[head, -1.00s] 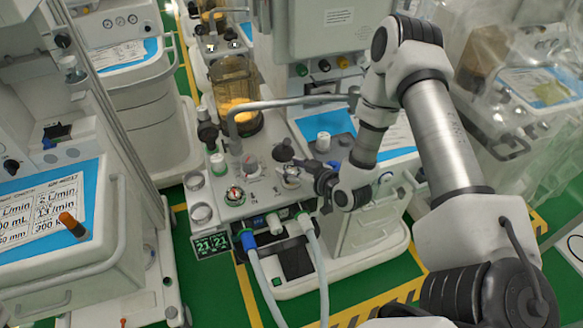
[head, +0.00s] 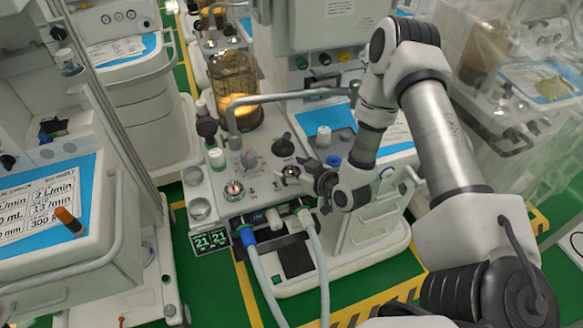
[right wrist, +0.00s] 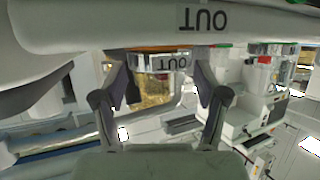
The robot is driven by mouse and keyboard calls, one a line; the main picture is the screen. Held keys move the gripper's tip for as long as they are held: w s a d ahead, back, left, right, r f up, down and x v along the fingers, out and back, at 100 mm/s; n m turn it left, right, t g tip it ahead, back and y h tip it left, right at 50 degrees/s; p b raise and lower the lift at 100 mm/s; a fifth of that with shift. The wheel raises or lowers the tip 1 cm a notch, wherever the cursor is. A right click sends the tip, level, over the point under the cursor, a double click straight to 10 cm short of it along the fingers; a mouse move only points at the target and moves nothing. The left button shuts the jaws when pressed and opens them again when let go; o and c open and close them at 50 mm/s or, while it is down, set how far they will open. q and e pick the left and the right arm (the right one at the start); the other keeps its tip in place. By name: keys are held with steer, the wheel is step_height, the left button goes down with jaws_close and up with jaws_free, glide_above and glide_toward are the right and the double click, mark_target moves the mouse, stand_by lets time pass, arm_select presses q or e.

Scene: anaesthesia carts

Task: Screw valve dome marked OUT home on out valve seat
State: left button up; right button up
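My right gripper (head: 308,175) is at the front right of the cart's grey valve block (head: 265,180). The dome shows small in the head view (head: 290,173), partly covered by the fingers. The out valve seat is hidden under the dome, so I cannot tell how far the thread is engaged. A second round valve dome (head: 234,190) sits to the left on the block. My left gripper is out of view.
A grey bar (head: 290,97) arches behind the valves. Black knobs stand close by, one just behind the dome (head: 283,146). Two hoses hang in front, one with a blue connector (head: 247,237). A lip marked OUT (right wrist: 205,18) crosses the top of the wrist view.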

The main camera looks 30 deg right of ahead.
steer(key=shift+s, duration=0.1)
steer(key=v, duration=1.1)
steer(key=shift+s+r, duration=0.2)
steer(key=shift+s, duration=0.15)
